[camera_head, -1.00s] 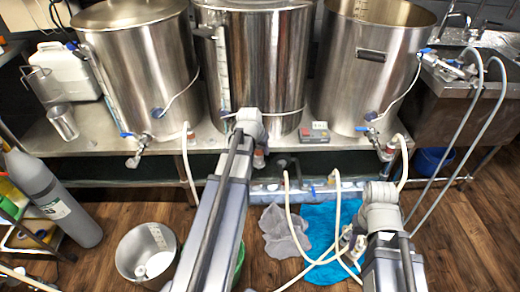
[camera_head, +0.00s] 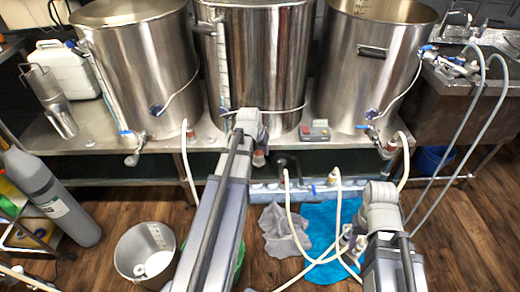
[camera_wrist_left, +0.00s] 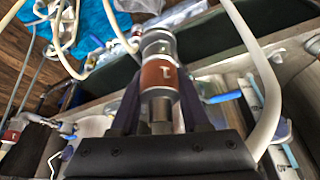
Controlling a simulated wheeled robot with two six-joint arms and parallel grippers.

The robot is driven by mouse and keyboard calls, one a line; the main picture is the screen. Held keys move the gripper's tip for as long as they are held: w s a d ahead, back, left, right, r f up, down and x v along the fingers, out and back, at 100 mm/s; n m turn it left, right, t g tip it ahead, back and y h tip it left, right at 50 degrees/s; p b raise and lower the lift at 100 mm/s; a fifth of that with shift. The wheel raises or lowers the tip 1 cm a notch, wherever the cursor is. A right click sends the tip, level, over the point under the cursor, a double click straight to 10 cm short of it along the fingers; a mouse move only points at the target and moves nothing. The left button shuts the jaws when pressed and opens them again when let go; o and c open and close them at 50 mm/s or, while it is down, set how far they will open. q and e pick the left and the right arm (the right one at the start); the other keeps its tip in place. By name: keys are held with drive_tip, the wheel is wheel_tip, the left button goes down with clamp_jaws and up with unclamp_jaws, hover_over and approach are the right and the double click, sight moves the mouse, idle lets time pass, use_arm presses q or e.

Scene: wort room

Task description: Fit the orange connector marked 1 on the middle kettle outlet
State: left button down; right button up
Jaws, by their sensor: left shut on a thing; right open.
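The orange connector marked 1 (camera_wrist_left: 160,77) has a brown-orange band and metal ends. My left gripper (camera_wrist_left: 159,108) is shut on it. I cannot tell whether connector and outlet touch. My right gripper (camera_head: 352,243) is open, low at the right, partly hidden by its arm.
The left kettle (camera_head: 140,70) and right kettle (camera_head: 365,65) stand on the same steel bench (camera_head: 90,140). Pale hoses (camera_head: 290,215) hang in front, and one passes close to my left gripper in the wrist view. A sink (camera_head: 470,85) is at the right.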

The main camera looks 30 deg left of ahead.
sight(257, 149)
use_arm(q)
drive_tip(key=shift+f+b, duration=0.6)
drive_tip(key=shift+f, duration=0.1)
drive_tip(key=shift+c, duration=1.5)
unclamp_jaws()
drive_tip(key=p+v, duration=0.7)
drive_tip(key=v, duration=0.1)
drive_tip(key=shift+f, duration=0.15)
